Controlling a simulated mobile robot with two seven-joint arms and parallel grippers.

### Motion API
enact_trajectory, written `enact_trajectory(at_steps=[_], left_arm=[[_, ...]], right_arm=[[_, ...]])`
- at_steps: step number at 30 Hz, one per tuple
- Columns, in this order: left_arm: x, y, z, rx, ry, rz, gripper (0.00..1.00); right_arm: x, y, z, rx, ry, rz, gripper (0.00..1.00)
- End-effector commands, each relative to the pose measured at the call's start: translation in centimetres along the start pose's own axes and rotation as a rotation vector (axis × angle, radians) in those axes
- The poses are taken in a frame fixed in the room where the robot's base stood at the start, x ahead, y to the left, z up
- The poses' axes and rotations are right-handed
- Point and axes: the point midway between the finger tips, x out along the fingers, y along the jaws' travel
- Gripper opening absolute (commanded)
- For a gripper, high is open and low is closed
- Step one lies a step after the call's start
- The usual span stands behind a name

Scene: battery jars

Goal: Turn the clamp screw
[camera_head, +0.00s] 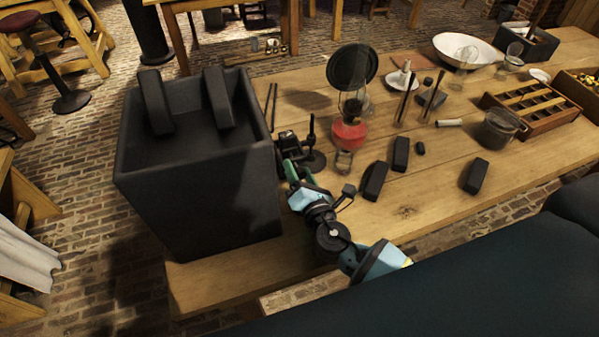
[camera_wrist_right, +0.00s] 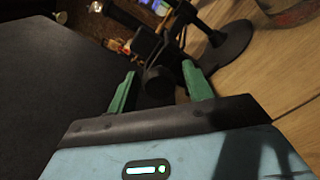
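A small black clamp (camera_head: 288,141) stands on the wooden table, just right of a big dark box. Its dark round screw end (camera_wrist_right: 159,80) shows in the right wrist view, between two green fingers. My right gripper (camera_wrist_right: 160,72) is open, with its fingers on either side of this screw end. Gaps seem to show at both sides, but I cannot tell whether a finger touches it. In the head view, my right gripper (camera_head: 293,174) is at the near side of the clamp and partly hides it. My left gripper is not in view.
The tall dark box (camera_head: 205,190) stands close left of my right gripper. A round-based stand (camera_head: 314,160) and a lamp with red liquid (camera_head: 348,134) are to the right. Several black blocks lie farther right; the near table edge is mostly clear.

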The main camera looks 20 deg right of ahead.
Motion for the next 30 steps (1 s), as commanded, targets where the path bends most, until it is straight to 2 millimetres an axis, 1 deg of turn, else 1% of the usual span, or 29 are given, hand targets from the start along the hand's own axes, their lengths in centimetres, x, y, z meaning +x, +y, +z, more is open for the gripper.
enact_trajectory(at_steps=[1,9,12,17,24,25,30], left_arm=[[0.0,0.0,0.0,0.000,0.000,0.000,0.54],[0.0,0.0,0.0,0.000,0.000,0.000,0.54],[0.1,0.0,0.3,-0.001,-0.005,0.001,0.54],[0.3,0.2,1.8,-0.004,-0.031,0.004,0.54],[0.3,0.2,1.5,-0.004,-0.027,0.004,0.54],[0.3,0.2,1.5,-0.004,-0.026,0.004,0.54],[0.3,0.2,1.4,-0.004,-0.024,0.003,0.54]], right_arm=[[0.0,0.0,0.0,0.000,0.000,0.000,0.44],[0.0,0.0,0.0,0.000,0.000,0.000,0.08],[0.0,-0.1,-0.1,0.013,0.001,-0.001,0.08],[-0.1,-0.3,-0.3,0.120,0.002,-0.004,0.08],[0.0,0.0,0.0,0.134,0.000,0.000,0.08],[0.0,0.0,0.0,0.134,0.000,0.000,0.32],[0.0,0.0,0.0,0.133,0.000,0.000,0.53]])
